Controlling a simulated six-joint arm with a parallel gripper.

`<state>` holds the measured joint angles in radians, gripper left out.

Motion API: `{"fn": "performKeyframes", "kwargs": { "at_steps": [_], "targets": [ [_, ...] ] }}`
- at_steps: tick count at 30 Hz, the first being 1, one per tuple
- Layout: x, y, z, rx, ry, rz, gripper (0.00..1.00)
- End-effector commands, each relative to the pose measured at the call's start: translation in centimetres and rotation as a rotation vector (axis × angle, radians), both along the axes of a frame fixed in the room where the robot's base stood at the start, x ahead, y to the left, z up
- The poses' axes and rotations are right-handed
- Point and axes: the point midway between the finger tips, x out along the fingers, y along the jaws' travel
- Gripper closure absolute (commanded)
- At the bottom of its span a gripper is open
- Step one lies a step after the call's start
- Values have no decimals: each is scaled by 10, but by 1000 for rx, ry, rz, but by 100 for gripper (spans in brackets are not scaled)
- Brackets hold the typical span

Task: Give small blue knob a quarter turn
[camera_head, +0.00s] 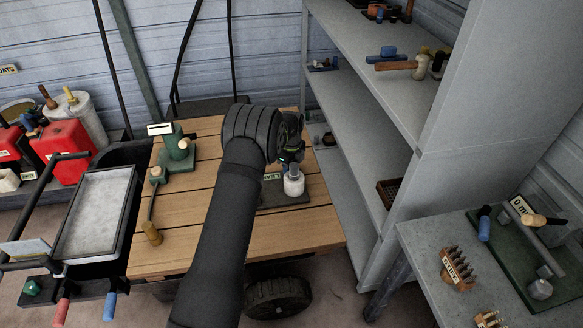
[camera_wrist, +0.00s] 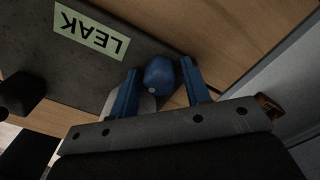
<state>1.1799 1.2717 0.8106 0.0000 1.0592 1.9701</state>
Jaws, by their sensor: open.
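The small blue knob (camera_wrist: 158,73) shows in the wrist view between the two blue fingers of my gripper (camera_wrist: 160,68). My gripper is open, with one finger on each side of the knob; I cannot tell whether either finger touches it. In the head view the knob (camera_head: 293,171) sits on top of a white cylinder (camera_head: 293,186), under my gripper (camera_head: 291,162). The cylinder stands on a dark plate (camera_head: 292,201), which also shows in the wrist view (camera_wrist: 90,65) with a label reading LEAK (camera_wrist: 90,33). My arm hides part of the plate.
The plate lies on a slatted wooden table (camera_head: 215,220). A green device (camera_head: 178,150) and a brass-ended lever (camera_head: 151,231) stand at the table's left. A tall grey shelf unit (camera_head: 345,120) rises close on the right. A dark round knob (camera_wrist: 22,92) is near the plate's left in the wrist view.

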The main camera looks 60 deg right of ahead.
Motion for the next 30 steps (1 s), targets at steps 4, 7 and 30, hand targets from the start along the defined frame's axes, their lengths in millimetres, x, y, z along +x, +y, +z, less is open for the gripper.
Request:
{"fn": "performKeyframes", "kwargs": {
  "at_steps": [4,7,30],
  "targets": [
    [0,0,0,0,0,114,57],
    [0,0,0,0,0,141,57],
    [0,0,0,0,0,615,57]
  ]
}}
